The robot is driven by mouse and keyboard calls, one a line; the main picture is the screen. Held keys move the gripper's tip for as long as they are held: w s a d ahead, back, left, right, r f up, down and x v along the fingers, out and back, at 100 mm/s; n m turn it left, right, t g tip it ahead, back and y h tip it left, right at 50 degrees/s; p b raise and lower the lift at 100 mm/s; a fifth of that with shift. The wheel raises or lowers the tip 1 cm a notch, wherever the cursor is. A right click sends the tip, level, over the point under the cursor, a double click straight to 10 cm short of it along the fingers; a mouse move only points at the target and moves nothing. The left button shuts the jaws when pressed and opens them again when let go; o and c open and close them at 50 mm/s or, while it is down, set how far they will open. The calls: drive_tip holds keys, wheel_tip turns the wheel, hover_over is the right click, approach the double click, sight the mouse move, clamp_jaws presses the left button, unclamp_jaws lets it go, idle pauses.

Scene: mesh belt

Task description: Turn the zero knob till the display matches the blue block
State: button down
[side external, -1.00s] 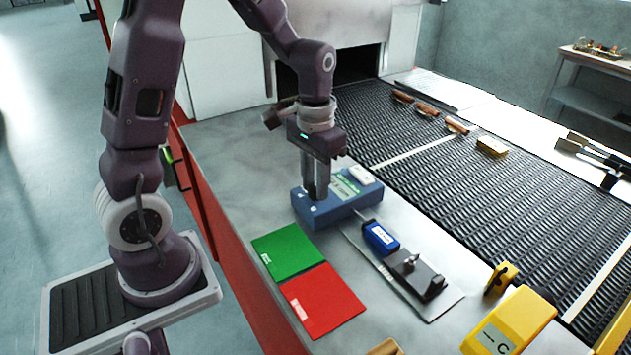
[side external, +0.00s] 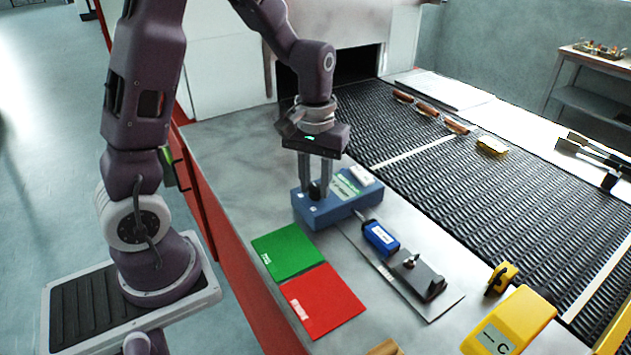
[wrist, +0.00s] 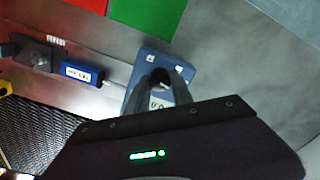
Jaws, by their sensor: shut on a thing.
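A blue instrument box (side external: 338,206) stands on the grey bench, with a greenish display (side external: 346,187) on its top. My gripper (side external: 316,190) points down and is shut on a black knob (side external: 315,190) at the box's near left end. In the wrist view the knob (wrist: 160,77) shows between the fingers (wrist: 168,85), and the box (wrist: 150,62) is partly hidden by them. A smaller blue block (side external: 380,237) with a white label lies beside the box, joined to it by a thin rod; it also shows in the wrist view (wrist: 82,74).
A black fixture (side external: 420,278) on a metal plate stands in line with the blue block. A green mat (side external: 288,250) and a red mat (side external: 322,300) lie at the front. A yellow case (side external: 510,322) stands at the lower right. The mesh belt (side external: 430,160) carries several items.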

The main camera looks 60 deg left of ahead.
sight(315, 186)
drive_tip(key=c, duration=1.1)
unclamp_jaws()
wheel_tip(315, 186, up, 7)
drive_tip(key=shift+r, duration=0.1)
drive_tip(key=s+d+r+m+t, duration=0.2)
drive_tip(key=s+d+r+m, duration=0.1)
drive_tip(key=s, duration=0.5)
drive_tip(key=s+d+r+m+t, duration=0.3)
drive_tip(key=s+d+r+m, duration=0.1)
drive_tip(key=s, duration=0.4)
drive_tip(key=shift+s+d+t, duration=0.2)
drive_tip(key=shift+d+t, duration=0.1)
drive_tip(key=shift+d, duration=0.3)
